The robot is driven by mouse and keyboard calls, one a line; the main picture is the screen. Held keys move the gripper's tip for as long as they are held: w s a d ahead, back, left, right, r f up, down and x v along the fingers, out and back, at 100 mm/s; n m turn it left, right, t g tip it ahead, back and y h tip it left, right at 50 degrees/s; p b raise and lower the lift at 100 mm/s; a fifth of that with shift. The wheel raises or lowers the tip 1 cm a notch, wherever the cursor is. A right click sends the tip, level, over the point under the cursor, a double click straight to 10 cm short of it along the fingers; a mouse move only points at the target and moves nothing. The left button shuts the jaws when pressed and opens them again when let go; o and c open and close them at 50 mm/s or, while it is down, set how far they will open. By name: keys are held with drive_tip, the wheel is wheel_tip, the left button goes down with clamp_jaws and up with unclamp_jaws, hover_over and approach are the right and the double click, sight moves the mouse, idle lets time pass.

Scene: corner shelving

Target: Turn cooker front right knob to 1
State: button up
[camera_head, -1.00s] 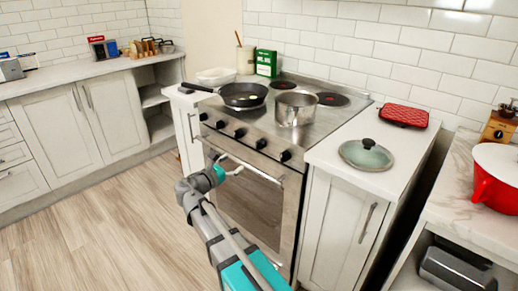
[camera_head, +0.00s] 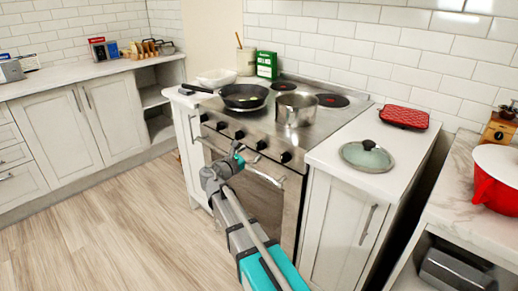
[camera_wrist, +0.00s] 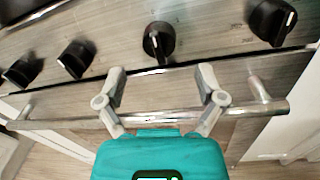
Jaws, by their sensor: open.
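The cooker (camera_head: 245,110) has a row of several black knobs along its steel front panel. In the wrist view, one knob (camera_wrist: 158,42) lies just beyond and between my gripper's fingertips, its white mark pointing roughly downward. The rightmost knob (camera_wrist: 270,20) is to the right of the fingers, its mark at its right side. In the head view these are the second knob from the right (camera_head: 261,144) and the end knob (camera_head: 286,157). My gripper (camera_wrist: 162,72) is open and empty, above the oven handle (camera_wrist: 60,124) and apart from the knobs. Knob labels are not readable.
A frying pan (camera_head: 243,96) and a steel pot (camera_head: 295,108) stand on the hob. The oven handle crosses below my fingers. A glass lid (camera_head: 366,156) lies on the right counter. The floor (camera_head: 110,225) at left is clear.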

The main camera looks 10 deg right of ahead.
sight(257, 149)
drive_tip(key=shift+x, duration=2.4)
drive_tip(key=c, duration=1.1)
